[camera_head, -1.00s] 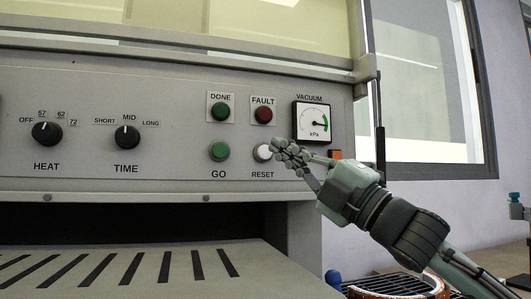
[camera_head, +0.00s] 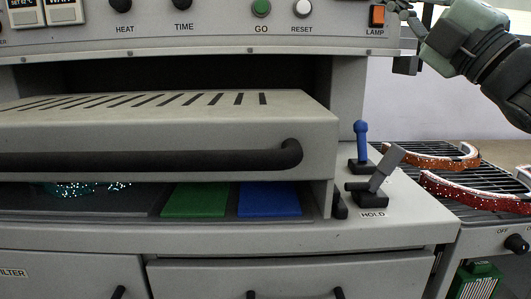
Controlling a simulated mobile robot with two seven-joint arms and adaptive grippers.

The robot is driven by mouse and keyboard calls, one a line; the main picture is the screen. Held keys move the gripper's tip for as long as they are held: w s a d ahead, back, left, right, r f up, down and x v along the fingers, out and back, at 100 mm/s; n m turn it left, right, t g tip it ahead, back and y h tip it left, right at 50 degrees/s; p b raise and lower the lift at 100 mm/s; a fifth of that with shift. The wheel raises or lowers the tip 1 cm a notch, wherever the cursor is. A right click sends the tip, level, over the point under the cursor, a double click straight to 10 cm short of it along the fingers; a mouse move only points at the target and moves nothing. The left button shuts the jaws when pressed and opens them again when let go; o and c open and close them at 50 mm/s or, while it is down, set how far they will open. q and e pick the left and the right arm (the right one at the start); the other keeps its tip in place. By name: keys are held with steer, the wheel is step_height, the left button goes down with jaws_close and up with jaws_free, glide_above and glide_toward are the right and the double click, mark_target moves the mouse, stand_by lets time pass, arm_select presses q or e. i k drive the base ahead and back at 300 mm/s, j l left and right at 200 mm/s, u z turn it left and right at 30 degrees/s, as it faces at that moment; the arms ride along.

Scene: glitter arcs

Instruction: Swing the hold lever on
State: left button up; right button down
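The hold lever (camera_head: 385,169) is a grey handle on a dark base, just behind the printed HOLD label on the machine's right ledge. Its handle leans up and to the right. A blue-handled lever (camera_head: 361,143) stands nearly upright just behind it. My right gripper (camera_head: 396,10) is at the top right, beside the orange LAMP switch (camera_head: 377,15), well above the hold lever and apart from it. Its fingertips are small and partly cut by the frame's top edge, so I cannot tell whether it is open. My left gripper is out of view.
A slotted press plate with a black bar handle (camera_head: 150,160) sits left of the levers. Below it are a green pad (camera_head: 195,200) and a blue pad (camera_head: 269,199). A rack at right holds an orange arc (camera_head: 430,161) and a red arc (camera_head: 470,192).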

mark_target(394, 154)
steer(key=k+l, duration=0.85)
